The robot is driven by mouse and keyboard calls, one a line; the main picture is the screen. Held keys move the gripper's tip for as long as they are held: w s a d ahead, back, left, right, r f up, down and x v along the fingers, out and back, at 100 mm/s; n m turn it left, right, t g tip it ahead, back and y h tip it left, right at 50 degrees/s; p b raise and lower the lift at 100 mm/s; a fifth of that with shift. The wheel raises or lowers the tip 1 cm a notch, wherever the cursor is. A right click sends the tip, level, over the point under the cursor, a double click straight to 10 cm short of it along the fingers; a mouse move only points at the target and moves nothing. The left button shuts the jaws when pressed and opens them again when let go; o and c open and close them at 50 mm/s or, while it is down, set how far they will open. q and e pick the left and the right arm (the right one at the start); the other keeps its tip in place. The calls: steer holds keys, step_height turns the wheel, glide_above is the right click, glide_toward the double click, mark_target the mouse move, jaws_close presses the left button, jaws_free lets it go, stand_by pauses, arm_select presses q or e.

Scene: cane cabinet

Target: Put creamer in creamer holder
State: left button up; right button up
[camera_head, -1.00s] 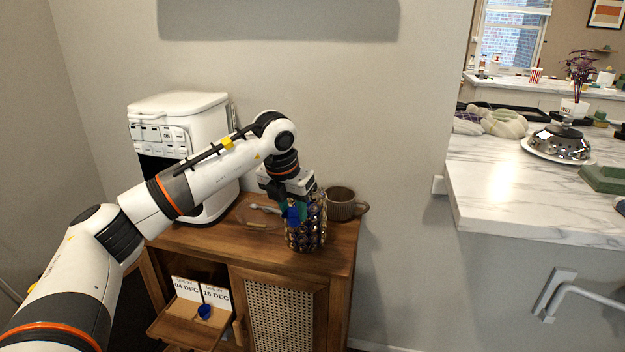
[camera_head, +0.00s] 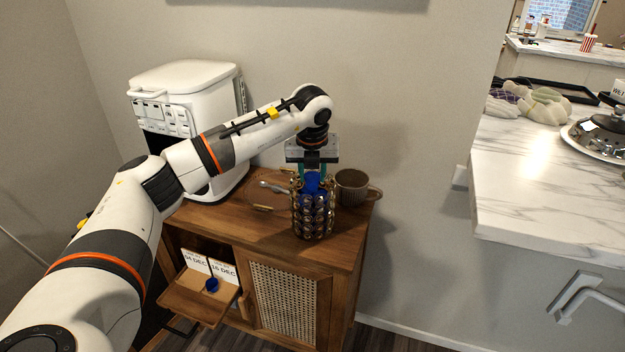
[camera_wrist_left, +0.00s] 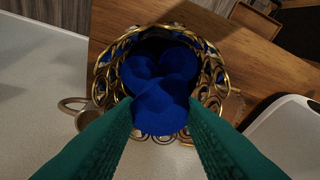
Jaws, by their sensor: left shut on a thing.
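The creamer holder (camera_head: 313,219) is a round gold wire basket standing on the wooden cabinet; it also shows in the left wrist view (camera_wrist_left: 225,80). Blue pods show within its frame. My left gripper (camera_head: 315,176) points down at the holder's open top, its green fingers closed on a blue creamer (camera_wrist_left: 160,108). In the left wrist view this creamer is over the holder's mouth, with other blue shapes behind it; whether it touches them I cannot tell. Another blue creamer (camera_head: 211,285) lies in the cabinet's open drawer. My right gripper is not in view.
A brown mug (camera_head: 352,188) stands close to the right of the holder. A white coffee machine (camera_head: 184,100) stands at the cabinet's back left. A spoon (camera_head: 272,187) lies left of the holder. Two date cards (camera_head: 223,268) stand in the open drawer (camera_head: 200,304).

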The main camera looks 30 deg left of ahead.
arm_select(q)
step_height(320, 180, down, 2)
steer(key=shift+f, duration=0.2)
steer(key=shift+f, duration=0.15)
steer(key=o, duration=0.7)
steer(key=shift+r, duration=0.3)
steer(key=v, duration=1.2)
